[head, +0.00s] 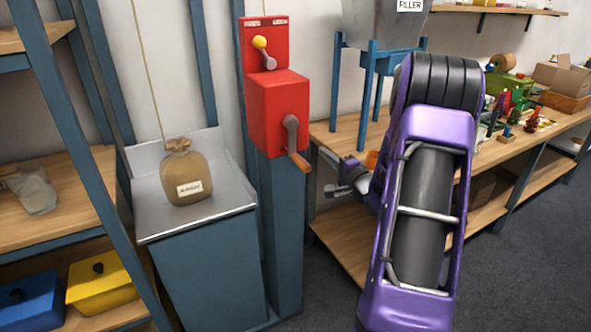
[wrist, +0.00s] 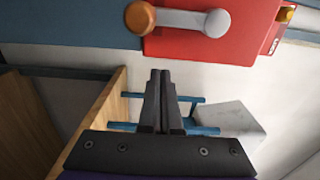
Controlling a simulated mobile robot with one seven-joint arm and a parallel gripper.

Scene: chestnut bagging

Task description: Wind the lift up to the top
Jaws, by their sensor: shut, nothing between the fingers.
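The lift's red winch box (head: 278,112) is mounted on a blue post. Its grey crank (head: 291,135) hangs down and ends in an orange-brown handle (head: 299,161). A lever with a yellow knob (head: 260,42) sits on the red panel above. A tied brown sack (head: 185,172) with a white label stands upright on the grey metal platform (head: 222,212), under a rope. My gripper (head: 335,190) is shut and empty, right of the crank and apart from it. In the wrist view the shut fingers (wrist: 160,75) point toward the crank (wrist: 195,20) and its handle (wrist: 140,17).
A hopper labelled FILLER (head: 385,18) stands on blue legs on a wooden bench (head: 345,140) at the right, with several coloured items further along. A shelf on the left holds a clear bag (head: 32,190), a yellow bin (head: 104,283) and a blue bin (head: 28,303).

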